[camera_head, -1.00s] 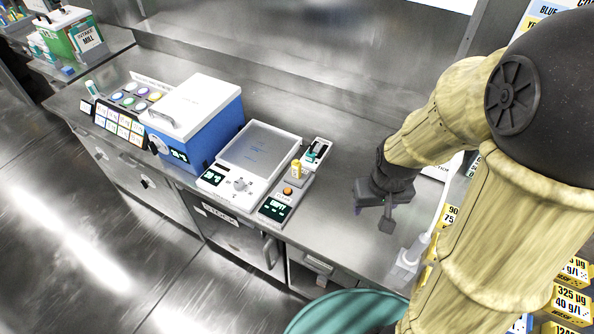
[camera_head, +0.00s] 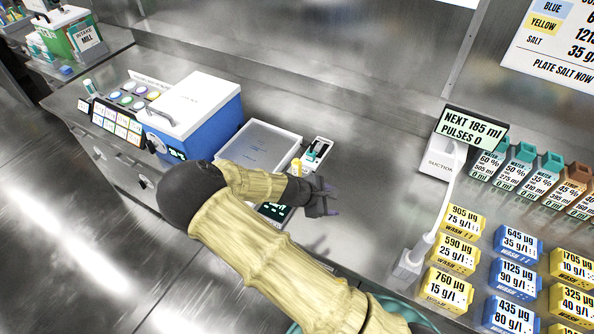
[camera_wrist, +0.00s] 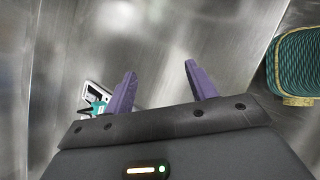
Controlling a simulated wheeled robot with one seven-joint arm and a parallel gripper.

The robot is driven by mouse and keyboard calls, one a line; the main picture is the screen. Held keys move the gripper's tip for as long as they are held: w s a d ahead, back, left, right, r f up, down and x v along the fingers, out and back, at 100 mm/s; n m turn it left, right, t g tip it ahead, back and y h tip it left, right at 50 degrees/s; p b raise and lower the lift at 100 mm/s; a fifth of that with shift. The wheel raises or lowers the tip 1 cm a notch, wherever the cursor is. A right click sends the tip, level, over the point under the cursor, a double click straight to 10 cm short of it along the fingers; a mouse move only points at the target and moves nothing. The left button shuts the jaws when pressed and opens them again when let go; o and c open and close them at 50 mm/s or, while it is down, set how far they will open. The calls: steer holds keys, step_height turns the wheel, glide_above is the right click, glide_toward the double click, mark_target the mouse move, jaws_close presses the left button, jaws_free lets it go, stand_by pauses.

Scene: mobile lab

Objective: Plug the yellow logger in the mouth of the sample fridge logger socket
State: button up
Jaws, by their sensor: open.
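My gripper (camera_head: 331,200) is open and empty over the bare steel bench, right of the small white device with a teal part. Its two purple fingers also show apart in the wrist view (camera_wrist: 160,70), with bare metal between them. A small yellow upright piece (camera_head: 297,166) stands left of the gripper, partly behind my arm; I cannot tell for certain that it is the yellow logger. I cannot make out the sample fridge's logger socket in either view.
A blue box with a white lid (camera_head: 190,98) and a white-framed tray device (camera_head: 263,146) stand left on the bench. The white device with the teal part (camera_head: 317,154) also shows in the wrist view (camera_wrist: 95,100). Yellow cartridges (camera_head: 453,255) and a suction unit (camera_head: 441,165) stand right.

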steer(key=w+a+n+t+y, duration=0.1)
steer(key=w+a+n+t, duration=0.3)
steer(key=a+n+t, duration=0.4)
steer(key=a+n+b, duration=0.1)
steer(key=a+n, duration=0.3)
steer(key=a, duration=0.5)
steer(key=shift+w+a+n+t, duration=0.15)
steer(key=shift+a+n+t, duration=0.1)
steer(key=shift+n+t, duration=0.05)
